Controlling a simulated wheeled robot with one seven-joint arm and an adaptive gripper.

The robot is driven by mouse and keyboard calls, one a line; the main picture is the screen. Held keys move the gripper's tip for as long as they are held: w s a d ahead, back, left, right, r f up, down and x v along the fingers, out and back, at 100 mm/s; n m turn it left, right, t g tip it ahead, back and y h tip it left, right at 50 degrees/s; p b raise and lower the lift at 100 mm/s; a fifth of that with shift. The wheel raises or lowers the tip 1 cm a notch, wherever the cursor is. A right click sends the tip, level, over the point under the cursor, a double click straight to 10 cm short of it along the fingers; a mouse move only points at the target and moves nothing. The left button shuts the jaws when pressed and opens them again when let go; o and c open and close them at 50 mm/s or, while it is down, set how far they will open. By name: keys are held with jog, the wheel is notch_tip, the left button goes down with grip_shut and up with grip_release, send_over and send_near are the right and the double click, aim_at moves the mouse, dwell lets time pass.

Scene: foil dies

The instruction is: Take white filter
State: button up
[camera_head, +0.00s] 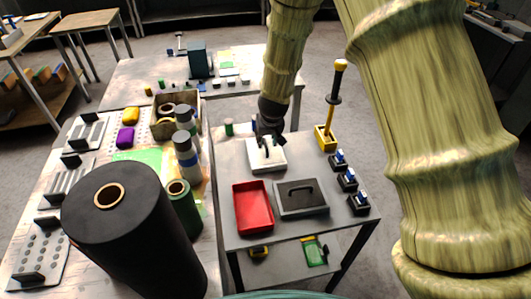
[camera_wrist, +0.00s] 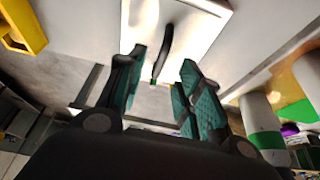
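A white flat block (camera_head: 262,163) with a dark handle on top lies on the small grey table, near its back edge. It looks like the white filter. My gripper (camera_head: 268,138) is right above it, pointing down, and partly hides its top. In the wrist view the white filter (camera_wrist: 208,22) is at the top, with its dark handle (camera_wrist: 166,45) between the lines of my two green-padded fingers. My gripper (camera_wrist: 163,66) is open, with a gap on both sides of the handle. I cannot tell how far the fingertips are above the handle.
A red tray (camera_head: 253,207) and a dark grey plate with a handle (camera_head: 301,198) lie in front. A yellow stand with an upright tool (camera_head: 326,137) and several small black blocks (camera_head: 347,180) are on the right. Bottles (camera_head: 187,160) and a large black roll (camera_head: 130,230) stand left.

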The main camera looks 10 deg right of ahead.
aim_at(266, 144)
jog(key=shift+p+x, duration=1.1)
jog(key=shift+x, duration=1.3)
jog(key=shift+c, duration=0.2)
grip_shut()
